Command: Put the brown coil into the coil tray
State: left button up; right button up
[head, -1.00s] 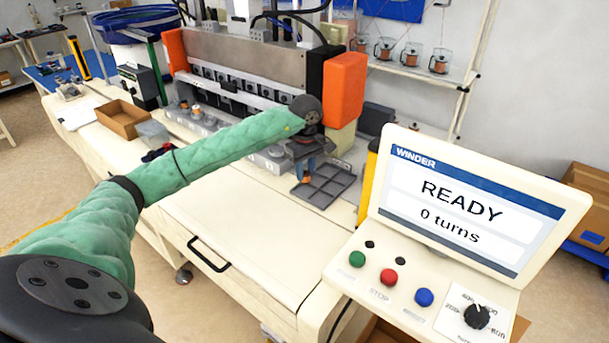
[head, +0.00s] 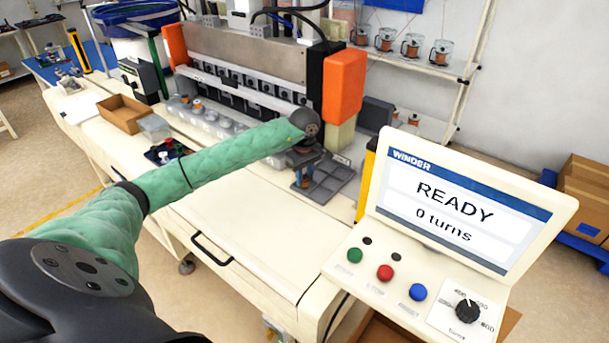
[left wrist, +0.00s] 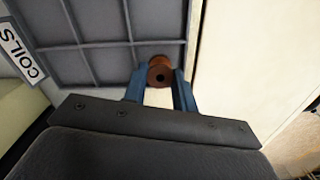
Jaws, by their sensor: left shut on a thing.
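My left gripper (head: 303,181) is shut on the brown coil, pointing down at the front left edge of the coil tray in the head view. In the left wrist view the brown coil (left wrist: 160,72) is between the blue fingertips of my left gripper (left wrist: 159,88), with the dark hole in its end facing the camera. The grey coil tray (head: 335,183) has several square compartments. In the left wrist view the coil overlaps the edge of the coil tray (left wrist: 98,49); its height above the tray is hard to tell. My right gripper is not in view.
A "COILS" label (left wrist: 22,48) lies beside the tray. The winder screen (head: 462,203) and its button panel stand to the right. The winding machine with orange end covers (head: 343,87) rises behind. The cream tabletop (head: 235,222) in front is clear.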

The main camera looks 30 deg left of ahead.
aim_at(305, 178)
pick_arm(q)
jog(key=shift+f, duration=0.1)
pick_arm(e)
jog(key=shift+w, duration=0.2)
pick_arm(q)
jog(key=o, duration=0.9)
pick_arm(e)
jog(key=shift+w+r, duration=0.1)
pick_arm(q)
jog(key=shift+o, duration=0.2)
jog(key=shift+r, duration=0.25)
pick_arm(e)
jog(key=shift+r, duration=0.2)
pick_arm(q)
jog(key=shift+r+b, duration=0.1)
jog(key=shift+b, duration=0.2)
notch_tip(305, 178, up, 4)
jog(key=shift+f+b, duration=0.1)
jog(key=shift+b, duration=1.1)
notch_tip(305, 178, up, 8)
jog(key=b, duration=0.3)
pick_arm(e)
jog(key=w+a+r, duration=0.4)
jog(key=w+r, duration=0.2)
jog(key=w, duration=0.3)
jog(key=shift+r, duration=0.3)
pick_arm(q)
jog(key=shift+f, duration=0.1)
